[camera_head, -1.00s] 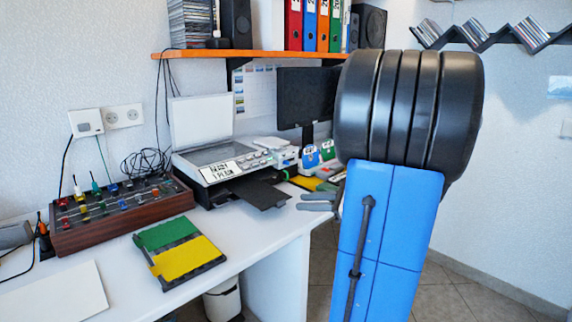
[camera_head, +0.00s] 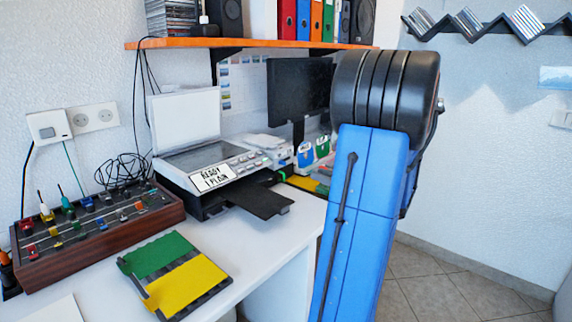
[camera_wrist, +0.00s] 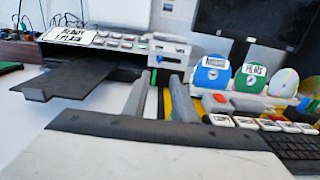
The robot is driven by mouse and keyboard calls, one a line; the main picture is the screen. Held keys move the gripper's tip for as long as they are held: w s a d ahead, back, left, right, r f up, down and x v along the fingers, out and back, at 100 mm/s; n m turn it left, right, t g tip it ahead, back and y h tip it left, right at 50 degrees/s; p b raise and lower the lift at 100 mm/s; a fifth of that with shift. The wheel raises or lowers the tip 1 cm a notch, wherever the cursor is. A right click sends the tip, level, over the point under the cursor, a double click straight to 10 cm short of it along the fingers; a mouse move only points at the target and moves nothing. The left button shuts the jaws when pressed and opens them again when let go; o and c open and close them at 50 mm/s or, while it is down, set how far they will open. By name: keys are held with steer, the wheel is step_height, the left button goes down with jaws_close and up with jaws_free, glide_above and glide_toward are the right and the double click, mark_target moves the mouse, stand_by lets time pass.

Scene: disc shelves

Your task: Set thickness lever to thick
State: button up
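The printer (camera_head: 212,165) stands on the white desk with its lid up and a dark tray out in front; its display (camera_head: 212,178) reads "READY 1 PLAIN". It also shows at the upper left of the wrist view (camera_wrist: 100,52). A small green part (camera_head: 283,177) is at its right end; I cannot tell for sure whether this is the thickness lever. My gripper (camera_wrist: 160,100) shows its two grey fingers apart, empty, pointing toward the grey unit (camera_wrist: 168,52) at the printer's right end. In the head view it is hidden behind my blue arm.
A slider box (camera_head: 95,230) and a green-yellow pad (camera_head: 175,275) lie on the desk's left part. Blue and green disc holders (camera_wrist: 212,74) and a keyboard (camera_wrist: 290,145) are right of the printer. A monitor (camera_head: 300,90) stands behind. An orange shelf (camera_head: 250,43) hangs above.

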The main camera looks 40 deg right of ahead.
mark_target(283, 163)
steer(key=w, duration=1)
steer(key=w+a, duration=0.1)
steer(key=w, duration=0.4)
steer(key=shift+w+a, duration=0.1)
steer(key=shift+w, duration=0.15)
jaws_close()
stand_by(0.9)
